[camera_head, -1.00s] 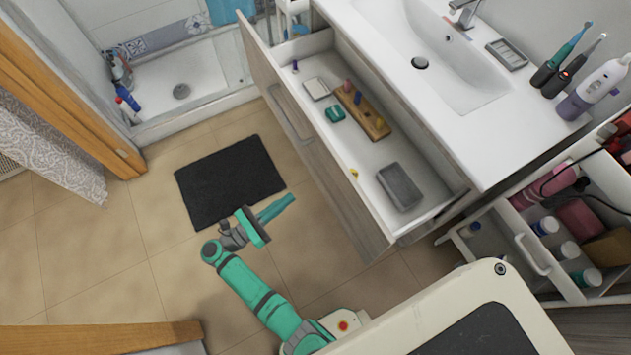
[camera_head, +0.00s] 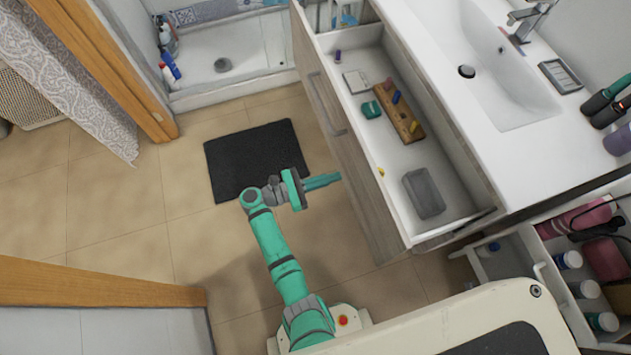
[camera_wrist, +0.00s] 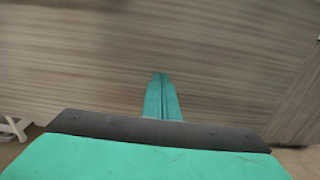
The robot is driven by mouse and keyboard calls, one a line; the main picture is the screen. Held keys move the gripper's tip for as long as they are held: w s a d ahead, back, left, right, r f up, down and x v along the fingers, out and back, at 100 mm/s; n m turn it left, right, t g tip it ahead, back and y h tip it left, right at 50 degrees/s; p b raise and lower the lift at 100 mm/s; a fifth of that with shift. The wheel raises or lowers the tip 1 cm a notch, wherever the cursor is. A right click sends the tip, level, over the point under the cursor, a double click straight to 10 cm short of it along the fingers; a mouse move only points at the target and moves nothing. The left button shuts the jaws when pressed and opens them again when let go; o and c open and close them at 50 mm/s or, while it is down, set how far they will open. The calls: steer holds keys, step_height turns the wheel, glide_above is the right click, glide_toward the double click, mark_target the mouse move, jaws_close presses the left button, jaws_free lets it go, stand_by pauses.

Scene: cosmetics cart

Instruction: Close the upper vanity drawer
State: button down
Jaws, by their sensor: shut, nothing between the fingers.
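The upper vanity drawer (camera_head: 345,165) is pulled out from under the white sink top, with its grey wood front facing left and a long handle (camera_head: 327,103) on it. My gripper (camera_head: 338,177) is shut and empty, and it points at the drawer front from the left in the head view. In the wrist view the two teal fingers (camera_wrist: 161,98) lie together in front of the wood-grain surface (camera_wrist: 120,55). The tips look close to it; I cannot tell whether they touch. The drawer holds a grey box (camera_head: 424,193), a wooden block (camera_head: 399,111) and small items.
A cart (camera_head: 540,270) with bottles stands right of the drawer, near its front corner. The sink top (camera_head: 470,125) overhangs the drawer's back.

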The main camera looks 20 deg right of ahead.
mark_target(352, 172)
steer(key=shift+d, duration=1.75)
steer(key=shift+w, duration=0.1)
